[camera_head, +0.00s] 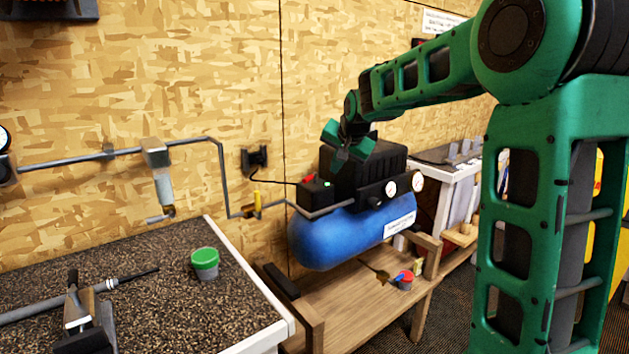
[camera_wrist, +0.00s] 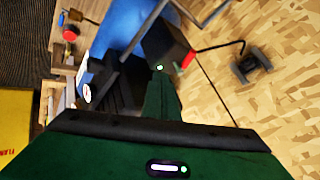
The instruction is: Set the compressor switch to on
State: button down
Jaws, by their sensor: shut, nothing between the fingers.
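The compressor has a blue tank (camera_head: 345,230) with a black motor housing on top. A small black switch box (camera_head: 316,194) sits at its left end. A red switch lever (camera_head: 309,179) sticks up from that box, beside a small green light (camera_head: 327,184) that looks lit. In the wrist view the red lever (camera_wrist: 189,59) is right of the green light (camera_wrist: 159,68). My gripper (camera_head: 340,162) is shut and empty, pointing down just right of the switch box and in front of the motor housing. Its closed fingers (camera_wrist: 162,88) appear apart from the lever.
The compressor stands on a wooden bench (camera_head: 360,310) against the chipboard wall. A metal pipe (camera_head: 220,165) and a wall outlet (camera_head: 254,158) with a cable are to the left.

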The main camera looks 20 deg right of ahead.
jog(key=w+a+f+y, duration=0.1)
jog(key=w+a+f, duration=0.2)
jog(key=w+f, duration=0.3)
jog(key=shift+w+a+n, duration=0.2)
jog(key=shift+w+n, duration=0.1)
jog(key=shift+w, duration=0.25)
jog(key=shift+d, duration=0.1)
dwell(0.4)
